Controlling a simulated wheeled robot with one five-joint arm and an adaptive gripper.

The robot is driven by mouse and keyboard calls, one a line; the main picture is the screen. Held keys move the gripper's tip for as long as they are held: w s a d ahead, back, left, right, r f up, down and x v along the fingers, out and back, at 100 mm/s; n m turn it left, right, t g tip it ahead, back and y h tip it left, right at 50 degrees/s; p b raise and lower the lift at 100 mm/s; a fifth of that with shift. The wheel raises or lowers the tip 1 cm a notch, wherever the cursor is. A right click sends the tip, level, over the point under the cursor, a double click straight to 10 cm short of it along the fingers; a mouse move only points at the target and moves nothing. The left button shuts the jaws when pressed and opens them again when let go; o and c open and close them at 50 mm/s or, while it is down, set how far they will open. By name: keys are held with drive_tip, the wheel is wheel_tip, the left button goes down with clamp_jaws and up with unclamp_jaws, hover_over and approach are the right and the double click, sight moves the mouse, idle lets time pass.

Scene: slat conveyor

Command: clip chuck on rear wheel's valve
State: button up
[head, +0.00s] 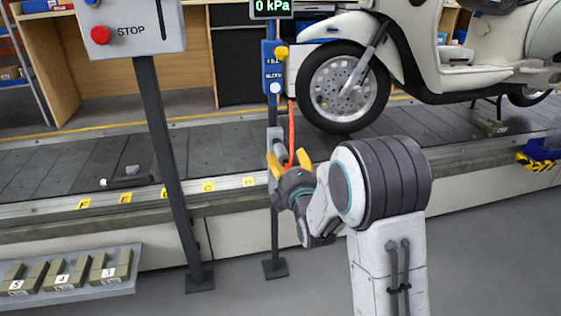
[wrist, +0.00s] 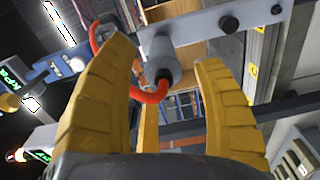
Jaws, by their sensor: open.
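My gripper (head: 290,160) is open at the pump post, its yellow fingers pointing up toward the post's grey bracket. In the wrist view, a grey cylindrical chuck (wrist: 159,58) with an orange hose (wrist: 150,96) shows between the spread fingers (wrist: 170,75). It sits at the grey bracket (wrist: 220,22); whether the fingers touch it I cannot tell. The orange hose (head: 291,125) hangs beside the post in the head view. A cream scooter (head: 430,60) stands on the conveyor, its front wheel (head: 345,88) near the post.
The blue pump box (head: 273,68) is on the post under a 0 kPa display (head: 271,8). A STOP box (head: 130,27) stands left on a dark post. A tray of numbered blocks (head: 65,287) is at lower left.

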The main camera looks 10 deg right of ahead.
sight(279, 142)
drive_tip(key=shift+w+f, duration=0.15)
drive_tip(key=shift+w, duration=0.1)
idle(0.3)
drive_tip(key=shift+w, duration=4.05)
drive_tip(key=shift+w+r, duration=0.1)
drive_tip(key=shift+r, duration=0.2)
drive_tip(key=shift+o, duration=0.2)
drive_tip(key=shift+r, duration=0.15)
clamp_jaws()
drive_tip(key=shift+o, duration=1.5)
unclamp_jaws()
